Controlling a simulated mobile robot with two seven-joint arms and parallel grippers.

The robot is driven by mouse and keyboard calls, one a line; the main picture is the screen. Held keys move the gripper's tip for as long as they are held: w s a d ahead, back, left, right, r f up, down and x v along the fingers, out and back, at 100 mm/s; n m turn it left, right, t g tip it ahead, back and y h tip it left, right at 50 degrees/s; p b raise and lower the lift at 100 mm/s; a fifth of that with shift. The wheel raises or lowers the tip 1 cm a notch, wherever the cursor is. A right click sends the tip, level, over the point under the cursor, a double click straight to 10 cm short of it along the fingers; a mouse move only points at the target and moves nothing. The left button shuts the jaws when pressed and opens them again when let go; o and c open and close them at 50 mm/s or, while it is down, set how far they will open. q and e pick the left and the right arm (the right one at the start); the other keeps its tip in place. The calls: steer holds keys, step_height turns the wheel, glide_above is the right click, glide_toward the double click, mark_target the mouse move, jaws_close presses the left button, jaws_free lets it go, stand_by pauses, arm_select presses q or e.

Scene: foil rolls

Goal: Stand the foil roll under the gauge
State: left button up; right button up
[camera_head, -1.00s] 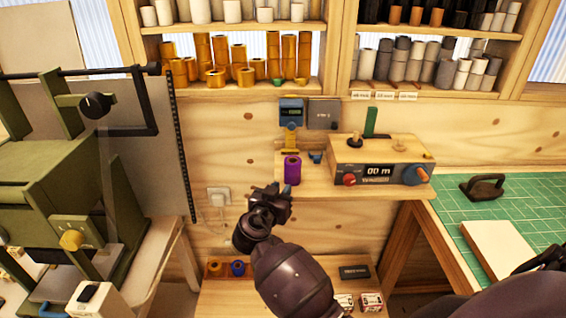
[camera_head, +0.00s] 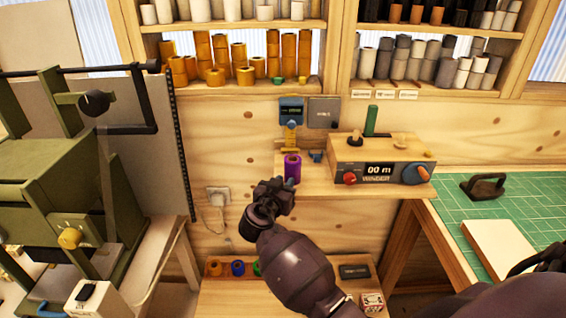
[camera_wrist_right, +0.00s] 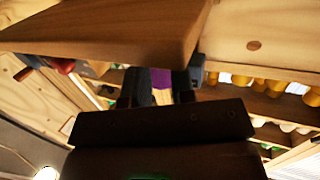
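The purple foil roll (camera_head: 292,168) stands upright on the small wooden shelf, below the blue gauge (camera_head: 291,112) on the wall. My right gripper (camera_head: 275,190) is just in front of the roll, slightly to its left and lower, and hides part of its base. In the right wrist view the two dark fingers (camera_wrist_right: 161,88) are apart, with the purple roll (camera_wrist_right: 161,77) showing beyond the gap between them. The gripper looks open and empty. The shelf covers part of that view. My left gripper is not in view.
The winder box (camera_head: 380,165) with red and blue knobs stands right of the roll on the shelf (camera_head: 320,188). A small blue item (camera_head: 316,156) is close beside the roll. Below, a wooden tray holds coloured rolls (camera_head: 238,268). A green mat (camera_head: 520,210) lies at right.

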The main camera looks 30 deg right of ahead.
mark_target(281, 171)
steer(key=shift+w+d+b, duration=0.6)
steer(key=shift+w+b, duration=0.15)
steer(key=shift+w, duration=0.25)
steer(key=shift+w+d+b, duration=0.6)
steer(key=shift+w+b, duration=0.15)
steer(key=shift+w, duration=0.2)
steer(key=shift+w+d+b, duration=0.55)
steer(key=shift+w+b, duration=0.15)
steer(key=shift+w, duration=0.2)
steer(key=shift+w+d+b, duration=0.5)
steer(key=shift+w+b, duration=0.2)
steer(key=shift+w, duration=0.2)
steer(key=shift+w+d+b, duration=0.3)
steer(key=shift+w+b, duration=0.05)
steer(key=shift+w, duration=0.15)
steer(key=shift+w+d+b, duration=0.25)
steer(key=shift+w+b, duration=0.05)
steer(key=shift+w, duration=0.15)
steer(key=shift+w+d, duration=0.1)
steer(key=shift+v, duration=1)
steer(key=shift+f+v, duration=0.2)
steer(key=shift+v, duration=1.05)
steer(key=shift+f+v, duration=0.2)
steer(key=shift+v, duration=1.05)
